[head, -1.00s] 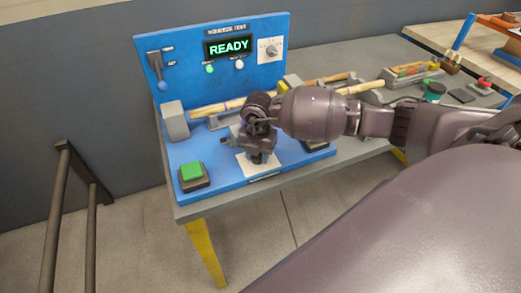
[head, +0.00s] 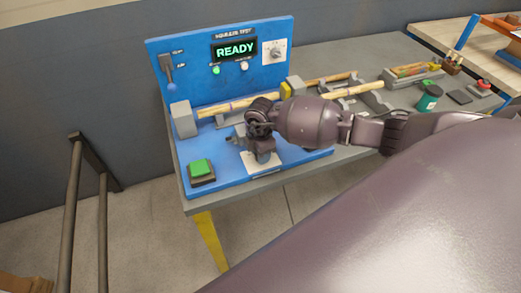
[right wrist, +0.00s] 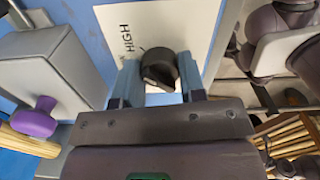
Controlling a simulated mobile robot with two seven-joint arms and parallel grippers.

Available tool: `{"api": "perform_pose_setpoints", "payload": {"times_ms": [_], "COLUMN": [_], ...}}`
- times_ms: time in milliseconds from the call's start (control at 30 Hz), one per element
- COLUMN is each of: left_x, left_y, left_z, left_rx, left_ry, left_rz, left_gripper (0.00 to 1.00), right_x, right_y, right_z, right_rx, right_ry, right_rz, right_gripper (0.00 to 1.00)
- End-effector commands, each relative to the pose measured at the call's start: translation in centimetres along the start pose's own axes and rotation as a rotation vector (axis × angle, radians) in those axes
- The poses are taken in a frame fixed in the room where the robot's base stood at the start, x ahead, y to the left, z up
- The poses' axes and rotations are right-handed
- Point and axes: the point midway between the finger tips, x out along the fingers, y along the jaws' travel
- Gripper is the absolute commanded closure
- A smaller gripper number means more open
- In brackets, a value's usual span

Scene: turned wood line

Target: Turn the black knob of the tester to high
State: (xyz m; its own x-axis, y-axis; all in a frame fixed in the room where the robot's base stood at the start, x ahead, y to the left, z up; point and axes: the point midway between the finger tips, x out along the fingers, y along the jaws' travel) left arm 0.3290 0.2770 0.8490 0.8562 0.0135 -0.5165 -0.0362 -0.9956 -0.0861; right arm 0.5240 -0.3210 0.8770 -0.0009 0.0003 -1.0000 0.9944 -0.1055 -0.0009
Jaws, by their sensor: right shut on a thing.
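The tester (head: 215,85) is a blue panel and base on the grey bench, with a lit READY display (head: 235,50). In the right wrist view the black knob (right wrist: 159,70) sits on a white plate (right wrist: 190,25) marked HIGH. My right gripper (right wrist: 158,82) has its fingers on both sides of the knob and is shut on it. In the head view my right gripper (head: 262,155) hides the knob, and part of the white plate (head: 266,172) shows below it. Where the knob points cannot be told clearly. My left gripper is not in view.
A green button (head: 201,168) is left of my right gripper on the tester base. A wooden rod (head: 235,103) lies behind it, near a grey block (head: 184,118). A lever (head: 168,70) and small dial (head: 274,51) are on the panel. A dark railing (head: 72,190) stands left.

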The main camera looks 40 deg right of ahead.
Motion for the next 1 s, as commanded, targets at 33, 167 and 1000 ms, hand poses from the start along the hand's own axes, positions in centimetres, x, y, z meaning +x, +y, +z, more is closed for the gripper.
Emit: {"api": "perform_pose_setpoints", "payload": {"times_ms": [33,167,1000], "left_x": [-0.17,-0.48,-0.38], "left_y": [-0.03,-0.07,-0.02], "left_z": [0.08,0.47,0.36], "left_rx": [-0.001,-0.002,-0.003], "left_ry": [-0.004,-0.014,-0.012], "left_rz": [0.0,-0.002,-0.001], "left_gripper": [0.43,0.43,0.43], "right_x": [-0.13,-0.08,-0.03], "right_y": [0.05,0.06,0.04], "right_z": [0.06,0.07,0.02], "right_rx": [0.011,0.029,0.034], "right_ry": [-0.001,-0.002,-0.001], "right_rz": [0.001,0.001,0.001], "right_gripper": [0.86,0.86,0.37]}}
